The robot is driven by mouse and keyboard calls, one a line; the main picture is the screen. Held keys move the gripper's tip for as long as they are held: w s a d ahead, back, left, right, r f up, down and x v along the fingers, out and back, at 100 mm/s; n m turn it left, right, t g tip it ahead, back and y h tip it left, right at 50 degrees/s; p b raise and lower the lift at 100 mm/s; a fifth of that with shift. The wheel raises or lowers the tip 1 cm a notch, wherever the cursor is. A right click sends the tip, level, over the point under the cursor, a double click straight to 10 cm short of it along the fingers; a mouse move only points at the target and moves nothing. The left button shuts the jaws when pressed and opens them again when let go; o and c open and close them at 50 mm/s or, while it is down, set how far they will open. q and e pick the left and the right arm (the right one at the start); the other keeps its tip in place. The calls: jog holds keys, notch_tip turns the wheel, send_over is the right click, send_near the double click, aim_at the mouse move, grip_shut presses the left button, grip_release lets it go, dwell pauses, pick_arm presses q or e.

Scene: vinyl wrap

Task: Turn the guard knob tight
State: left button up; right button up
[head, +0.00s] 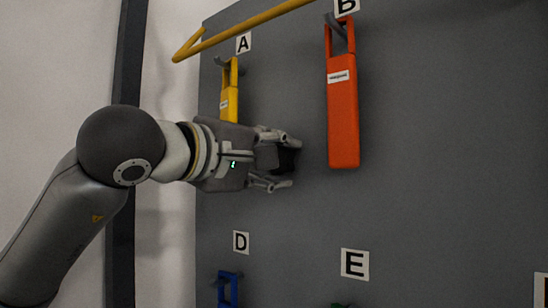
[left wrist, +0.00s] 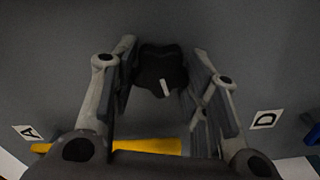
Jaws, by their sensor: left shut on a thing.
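The black guard knob (left wrist: 161,66) sits on the grey panel in the left wrist view, with a short white mark on its face, slightly tilted. My left gripper (left wrist: 166,78) has one finger on each side of the knob and is shut on it. In the head view my left gripper (head: 284,164) reaches to the panel from the left, and the knob (head: 285,158) shows only as a dark shape between its fingers. My right gripper is in neither view.
The grey panel (head: 440,180) carries a yellow tool (head: 229,100) under A, partly behind my gripper, and an orange tool (head: 342,110) under B, close right of it. A blue item (head: 229,289) hangs under D. A yellow rail (head: 250,22) crosses the top.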

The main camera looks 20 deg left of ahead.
pick_arm(q)
jog(key=shift+m, duration=1.2)
jog(key=shift+f, duration=0.1)
jog(key=o, duration=1)
jog(key=shift+o, duration=0.2)
jog(key=shift+s, duration=0.1)
jog(key=v, duration=1.2)
